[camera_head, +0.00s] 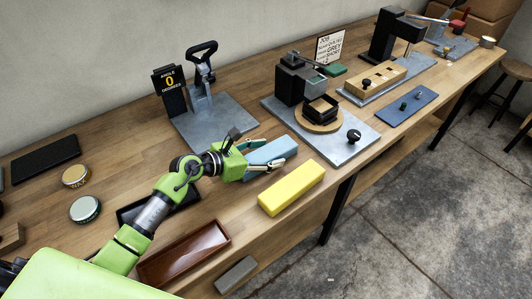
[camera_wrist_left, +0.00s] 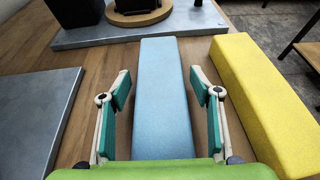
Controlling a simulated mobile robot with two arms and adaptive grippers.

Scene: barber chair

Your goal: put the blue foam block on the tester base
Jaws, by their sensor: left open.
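The blue foam block (camera_head: 272,150) lies on the wooden bench, left of a yellow block (camera_head: 291,188). My left gripper (camera_head: 266,157) is open at the block's near end. In the left wrist view, the gripper (camera_wrist_left: 160,82) has one finger on each side of the blue block (camera_wrist_left: 163,95), with a gap at the left finger. A grey metal plate (camera_head: 233,122) with a black handled lever and an "ANGLE 0 DEGREES" sign stands behind. A second grey plate (camera_head: 345,150) carries a round wooden disc and black knob. I cannot tell which plate is the tester base. My right gripper is not in view.
A brown tray (camera_head: 185,253), a dark tray (camera_head: 128,214) partly behind my arm, and a small grey block (camera_head: 235,275) are near the front edge. Two round tins (camera_head: 85,209) (camera_head: 75,176) sit left. A blue mat (camera_head: 408,106) and more fixtures stand right.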

